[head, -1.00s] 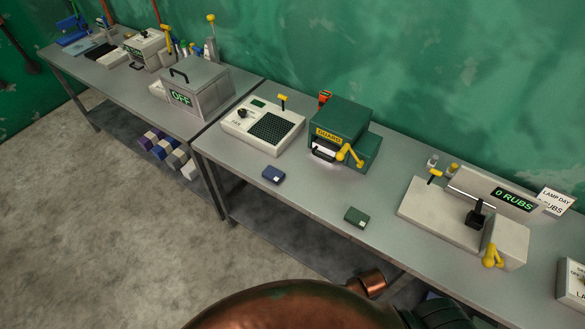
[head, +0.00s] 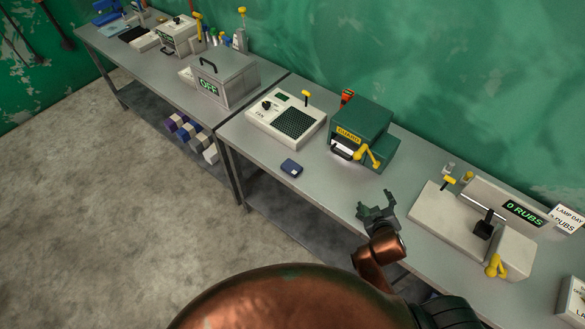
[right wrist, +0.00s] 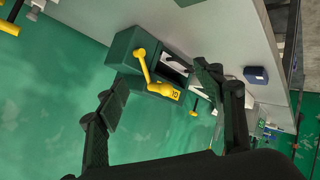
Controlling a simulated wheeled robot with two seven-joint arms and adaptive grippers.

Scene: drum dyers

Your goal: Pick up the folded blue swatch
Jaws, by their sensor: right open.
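The folded blue swatch (head: 291,168) lies flat near the front edge of the right-hand bench (head: 262,155), in front of the white fan unit. It also shows in the right wrist view (right wrist: 256,75), right of the fingers. My right gripper (head: 376,208) is open and empty over the bench's front part, well to the right of the blue swatch and not touching it. Its two dark fingers stand wide apart in the right wrist view (right wrist: 158,85). My left gripper is not in view.
The fan unit (head: 286,118) and a green machine with a yellow crank (head: 362,130) stand behind the swatch. The rub tester (head: 450,218) is at right. A grey box marked OFF (head: 228,82) stands on the left bench. Bench top between swatch and gripper is clear.

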